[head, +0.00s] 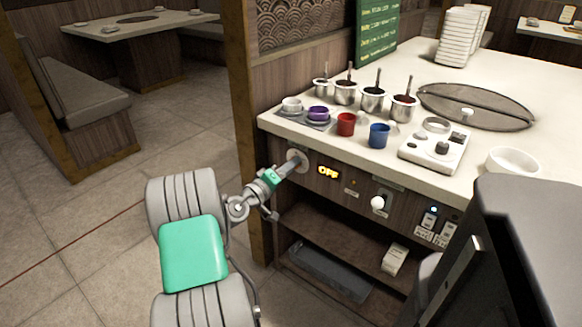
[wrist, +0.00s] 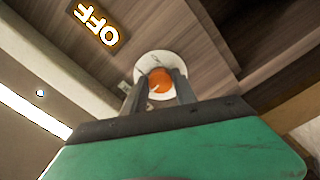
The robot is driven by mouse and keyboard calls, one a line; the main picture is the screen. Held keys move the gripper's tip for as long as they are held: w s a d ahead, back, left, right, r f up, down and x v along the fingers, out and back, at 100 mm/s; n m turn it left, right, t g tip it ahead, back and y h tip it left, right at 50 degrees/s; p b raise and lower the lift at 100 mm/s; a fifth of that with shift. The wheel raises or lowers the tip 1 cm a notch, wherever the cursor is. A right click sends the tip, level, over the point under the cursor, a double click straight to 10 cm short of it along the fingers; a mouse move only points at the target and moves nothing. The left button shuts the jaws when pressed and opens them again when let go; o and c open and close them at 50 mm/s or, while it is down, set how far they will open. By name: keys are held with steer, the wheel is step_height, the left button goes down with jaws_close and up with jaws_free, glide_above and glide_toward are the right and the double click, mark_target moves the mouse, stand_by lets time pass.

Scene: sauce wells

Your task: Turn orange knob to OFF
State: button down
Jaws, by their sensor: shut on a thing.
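The orange knob (wrist: 160,84) sits on a round white plate (wrist: 146,64) on the wooden front panel in the wrist view. A small light mark shows on its face. My gripper (wrist: 158,90) has one finger on each side of the knob and is shut on it. In the head view my gripper (head: 294,165) reaches the round plate at the left end of the panel and hides the knob. A lit sign (head: 328,172) to the right reads OFF; it also shows in the wrist view (wrist: 95,23).
A white ball-shaped handle (head: 377,203) and switches (head: 432,218) are on the panel to the right. Above, the counter holds a red cup (head: 346,124), a blue cup (head: 379,135) and several metal pots. An open shelf (head: 330,231) lies below the panel.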

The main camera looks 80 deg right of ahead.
steer(key=shift+f, duration=0.1)
steer(key=c, duration=1)
jaws_free()
steer(key=p+v, duration=0.1)
steer(key=v, duration=0.6)
steer(key=shift+w+a, duration=0.2)
steer(key=shift+a, duration=0.2)
